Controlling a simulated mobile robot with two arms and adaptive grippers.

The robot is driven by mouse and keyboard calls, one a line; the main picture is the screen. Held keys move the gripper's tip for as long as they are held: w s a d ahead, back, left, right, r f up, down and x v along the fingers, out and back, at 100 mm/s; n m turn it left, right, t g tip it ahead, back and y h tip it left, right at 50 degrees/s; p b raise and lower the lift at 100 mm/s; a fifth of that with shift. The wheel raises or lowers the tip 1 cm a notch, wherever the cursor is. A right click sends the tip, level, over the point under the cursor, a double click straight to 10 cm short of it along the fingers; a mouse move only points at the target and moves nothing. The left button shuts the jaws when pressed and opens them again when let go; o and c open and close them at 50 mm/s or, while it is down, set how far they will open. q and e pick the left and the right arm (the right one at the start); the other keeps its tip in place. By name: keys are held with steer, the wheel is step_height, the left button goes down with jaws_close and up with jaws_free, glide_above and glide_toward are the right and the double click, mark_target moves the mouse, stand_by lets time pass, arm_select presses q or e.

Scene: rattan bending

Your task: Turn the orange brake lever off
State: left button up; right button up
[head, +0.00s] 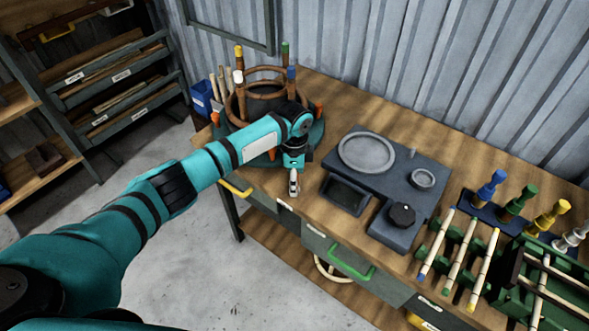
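A round dark teal bending stand (312,138) with brown rattan rings (262,88) and colour-tipped posts stands at the back left of the workbench. Small orange parts show around its rim, one at the right (319,111) and one at the left (215,118). I cannot tell which is the brake lever. My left arm crosses in front of the stand and hides part of it. My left gripper (294,188) points down near the bench's front edge, in front of the stand and apart from the visible orange parts. Its fingers look like one narrow piece. My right gripper is out of view.
A dark grey station (390,190) with a round plate and a knob stands right of the gripper. Coloured pegs (515,204) and rattan sticks on racks (458,258) fill the right side. Drawers with yellow and green handles (350,264) are below. Shelves (110,80) stand at left.

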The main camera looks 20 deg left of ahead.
arm_select(q)
steer(key=n+p, duration=0.4)
steer(key=n, duration=0.1)
steer(key=shift+d+r+n, duration=0.1)
steer(key=shift+r+n, duration=0.1)
steer(key=shift+n, duration=0.1)
steer(key=n+p, duration=0.2)
steer(key=n, duration=0.1)
steer(key=shift+f+n+p, duration=0.1)
steer(key=shift+n+p, duration=0.7)
steer(key=shift+n, duration=0.5)
steer(key=shift+w, duration=0.1)
steer(key=o, duration=1.2)
step_height(320, 180, up, 12)
